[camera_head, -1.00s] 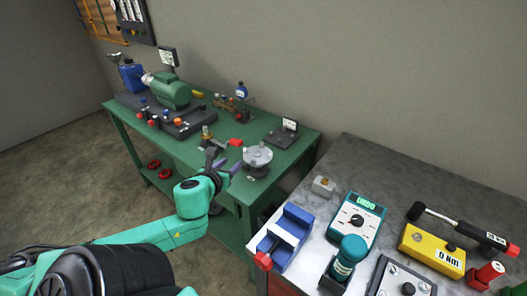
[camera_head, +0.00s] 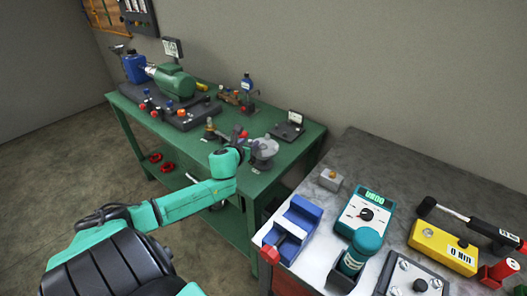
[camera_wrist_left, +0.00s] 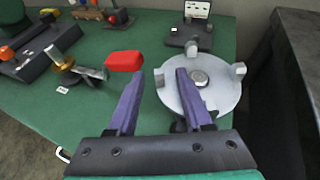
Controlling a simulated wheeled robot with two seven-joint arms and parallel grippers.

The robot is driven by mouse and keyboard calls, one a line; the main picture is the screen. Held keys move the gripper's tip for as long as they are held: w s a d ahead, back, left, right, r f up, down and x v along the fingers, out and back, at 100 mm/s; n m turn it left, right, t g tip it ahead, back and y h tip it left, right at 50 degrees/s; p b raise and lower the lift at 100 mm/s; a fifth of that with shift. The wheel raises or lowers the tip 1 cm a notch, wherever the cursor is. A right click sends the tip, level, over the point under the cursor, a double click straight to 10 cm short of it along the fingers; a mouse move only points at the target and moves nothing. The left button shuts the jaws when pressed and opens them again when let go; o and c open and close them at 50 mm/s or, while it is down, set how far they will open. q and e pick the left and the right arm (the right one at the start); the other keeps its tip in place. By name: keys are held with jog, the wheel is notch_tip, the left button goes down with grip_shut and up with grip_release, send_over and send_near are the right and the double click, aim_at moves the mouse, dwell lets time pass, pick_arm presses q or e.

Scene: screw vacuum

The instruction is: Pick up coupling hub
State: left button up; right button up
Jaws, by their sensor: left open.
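A round grey metal disc with upright lugs and a raised centre, which looks like the coupling hub (camera_head: 265,150), sits near the right end of the green bench. It also shows in the left wrist view (camera_wrist_left: 218,95). My left gripper (camera_head: 247,142) is beside it, partly hidden by my own wrist in the head view. In the left wrist view the two purple fingers of my left gripper (camera_wrist_left: 158,74) are spread and empty. The right finger overlaps the disc's left part in the picture; the left finger is left of it. I cannot tell if they touch. My right gripper is not in view.
A dark stand with a sign (camera_head: 287,131) is behind the disc. The green motor (camera_head: 174,82) is farther left. A grey bench (camera_head: 390,165) stands at right.

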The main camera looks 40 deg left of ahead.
pick_arm(q)
jog(key=shift+s+r, duration=0.1)
grip_shut()
dwell(1.3)
